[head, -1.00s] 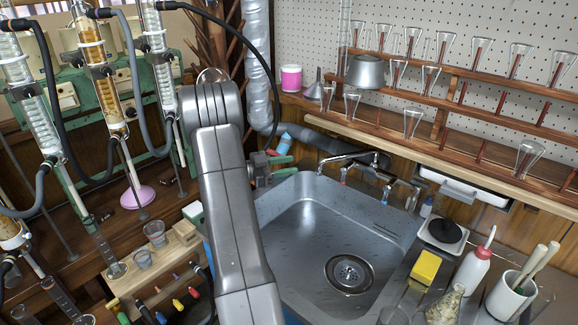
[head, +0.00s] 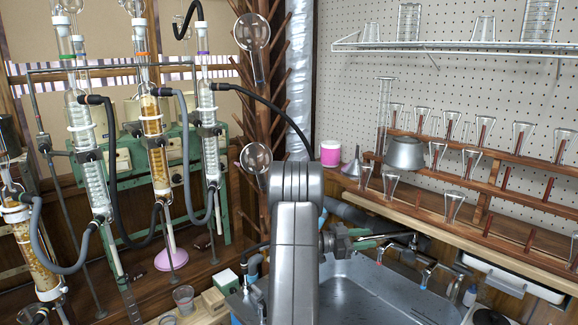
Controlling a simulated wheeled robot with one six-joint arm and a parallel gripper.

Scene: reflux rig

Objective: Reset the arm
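My arm rises from the bottom middle of the head view, in front of the sink (head: 375,290). Its grey links hide part of the sink's left side and the wall corner behind. A dark, clamp-like shape shows just right of the arm by the sink's back edge; I cannot tell whether it belongs to my gripper. No gripper fingers can be made out, and nothing is seen held.
Glass condenser columns (head: 154,140) with black and grey hoses stand at left. Glass bulbs hang on a wooden drying rack (head: 272,95) behind the arm.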

